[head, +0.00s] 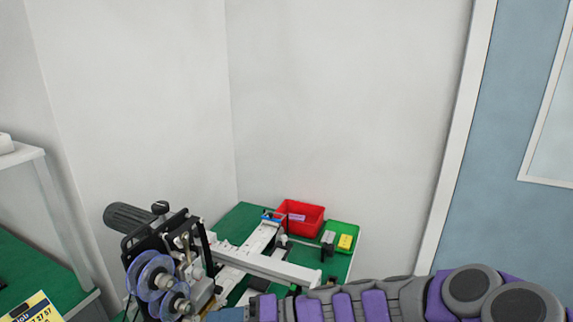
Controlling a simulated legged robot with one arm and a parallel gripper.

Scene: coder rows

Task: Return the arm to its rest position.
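My arm, grey with purple panels, stretches along the bottom edge of the head view from the right corner towards the coder machine (150,245). Its far end, with my gripper (225,314), is low in the picture beside the machine's reels and is partly cut off by the bottom edge. The fingers are not clear, so I cannot tell whether they are open or shut, or whether they hold anything.
A green-topped table (240,218) carries a white conveyor (262,265), a red bin (300,217) and a green tray (343,229) with a yellow block (345,242). White walls stand close behind. A shelf unit (45,180) is at left, and a blue door (500,130) at right.

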